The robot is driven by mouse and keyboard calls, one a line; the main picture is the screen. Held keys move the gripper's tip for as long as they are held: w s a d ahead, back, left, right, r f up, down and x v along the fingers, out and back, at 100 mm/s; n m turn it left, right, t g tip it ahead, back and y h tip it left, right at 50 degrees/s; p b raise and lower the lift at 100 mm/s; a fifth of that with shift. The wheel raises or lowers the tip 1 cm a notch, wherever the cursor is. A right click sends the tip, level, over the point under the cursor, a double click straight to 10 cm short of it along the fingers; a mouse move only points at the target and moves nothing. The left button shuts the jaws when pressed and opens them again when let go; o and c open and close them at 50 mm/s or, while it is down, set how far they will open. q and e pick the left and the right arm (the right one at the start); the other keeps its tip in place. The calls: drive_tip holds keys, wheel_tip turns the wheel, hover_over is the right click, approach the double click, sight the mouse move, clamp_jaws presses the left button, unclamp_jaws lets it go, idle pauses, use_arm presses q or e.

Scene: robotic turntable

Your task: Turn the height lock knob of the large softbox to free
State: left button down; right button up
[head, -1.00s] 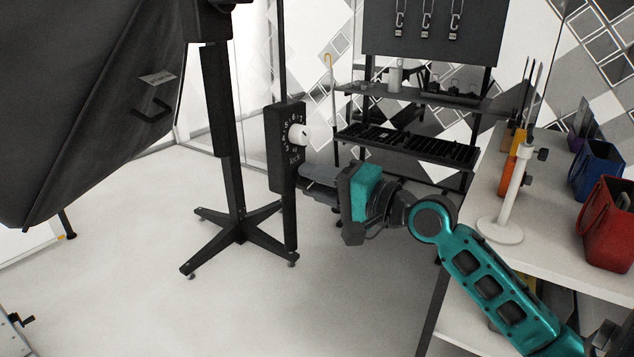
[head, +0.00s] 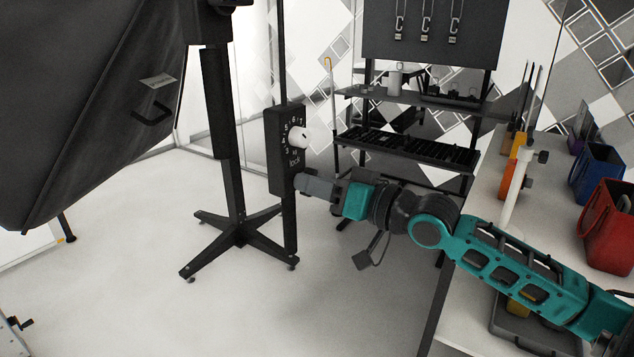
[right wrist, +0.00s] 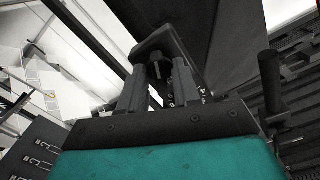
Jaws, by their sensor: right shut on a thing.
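The large softbox (head: 90,100) fills the left of the head view, beside a black stand (head: 222,120). A dark upright control box (head: 285,160) carries a white round dial (head: 298,138) with marks around it and the word "lock" below. My right gripper (head: 303,183) reaches in from the right at the lower part of this box, below the dial. In the right wrist view its two fingers (right wrist: 160,84) are shut on a small dark knob (right wrist: 157,66), the height lock knob as far as I can tell. The fingers partly hide it. My left gripper is not in view.
A shelf rack (head: 420,145) with hooks above stands behind my right arm. A white table (head: 480,215) at the right holds a red bin (head: 608,225) and a blue bin (head: 597,170).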

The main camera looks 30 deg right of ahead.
drive_tip(key=shift+n+p, duration=1)
drive_tip(key=shift+n, duration=1.3)
drive_tip(key=o, duration=0.7)
drive_tip(key=shift+s, duration=0.15)
drive_tip(key=p+v, duration=0.3)
drive_tip(key=v, duration=0.9)
drive_tip(key=shift+s+d, duration=0.1)
drive_tip(key=shift+s, duration=0.2)
